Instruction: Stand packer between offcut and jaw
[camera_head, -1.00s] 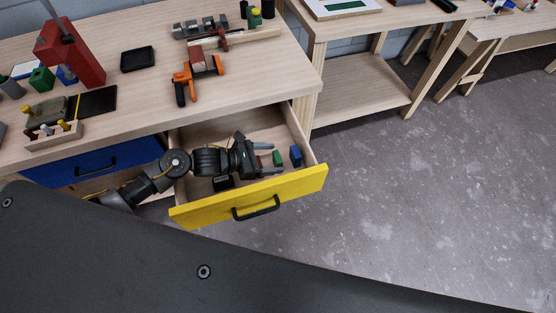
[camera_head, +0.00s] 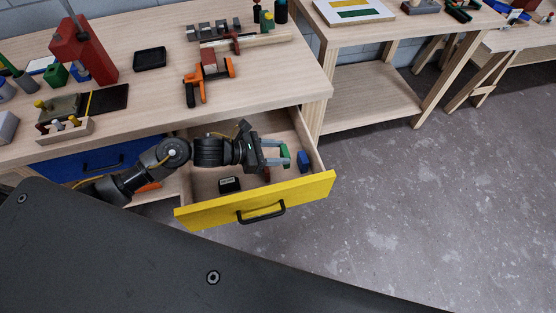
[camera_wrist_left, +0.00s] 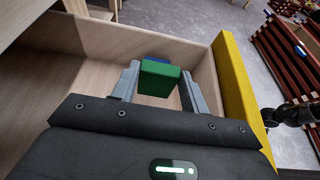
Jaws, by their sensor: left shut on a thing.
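My left gripper (camera_head: 284,153) is inside the open drawer, shut on a green block (camera_head: 286,156). In the left wrist view the green block (camera_wrist_left: 158,79) sits between the two grey fingertips. An orange and black clamp (camera_head: 209,79) lies on the bench top, with a reddish-brown block (camera_head: 209,62) at it; whether that block touches the jaw is too small to tell.
The drawer has a yellow front (camera_head: 256,201). It also holds a blue block (camera_head: 304,161) close to the green one and a small black box (camera_head: 229,184). On the bench are a black tray (camera_head: 150,58), a red stand (camera_head: 84,50) and a pegged wooden block (camera_head: 65,130).

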